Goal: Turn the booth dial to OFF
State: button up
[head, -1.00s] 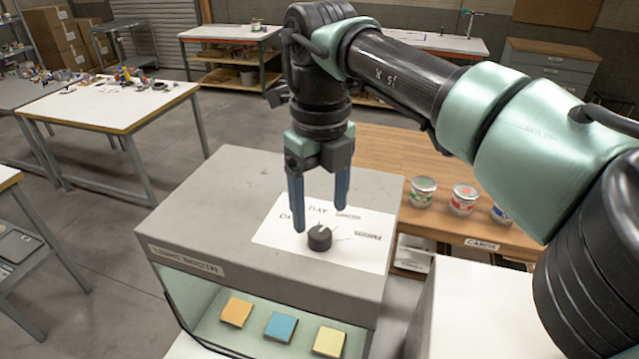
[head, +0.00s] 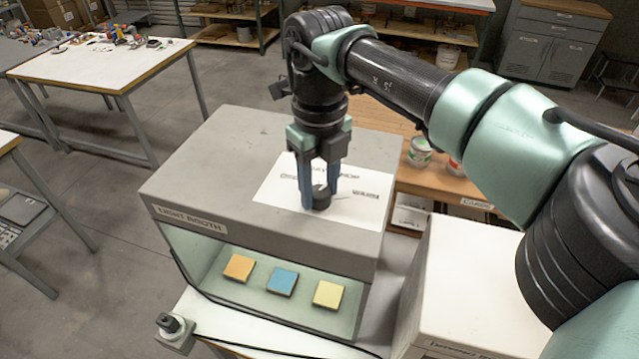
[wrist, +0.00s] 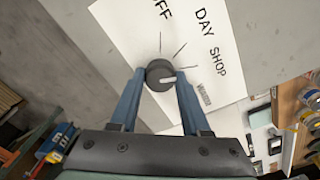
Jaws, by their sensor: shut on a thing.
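The booth dial (head: 321,196) is a small black knob on a white label sheet (head: 272,190) on top of the grey light booth (head: 205,165). My gripper (head: 320,200) points down with its blue fingers on either side of the dial, shut on it. In the wrist view the dial (wrist: 159,74) sits between the two fingertips, and its pale pointer mark (wrist: 168,80) points right, toward the WARM-side label whose small text is blurred. The words OFF, DAY and SHOP show on the sheet (wrist: 135,35), with thin tick lines near the dial.
Orange (head: 239,268), blue (head: 283,281) and yellow (head: 328,294) cards lie inside the booth. Paint cans (head: 420,152) stand on the wooden bench at right. A small black knob on a box (head: 172,326) sits at the front left, with a cable.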

grip_shut()
jog(key=shift+n, duration=0.4)
jog(key=n, duration=0.2)
jog(key=shift+n+b, duration=0.4)
jog(key=n, duration=0.3)
jog(key=shift+n, duration=0.3)
jog(key=n, duration=0.4)
jog(key=shift+r, duration=0.1)
jog(key=n, duration=0.4)
jog(key=shift+n, duration=0.3)
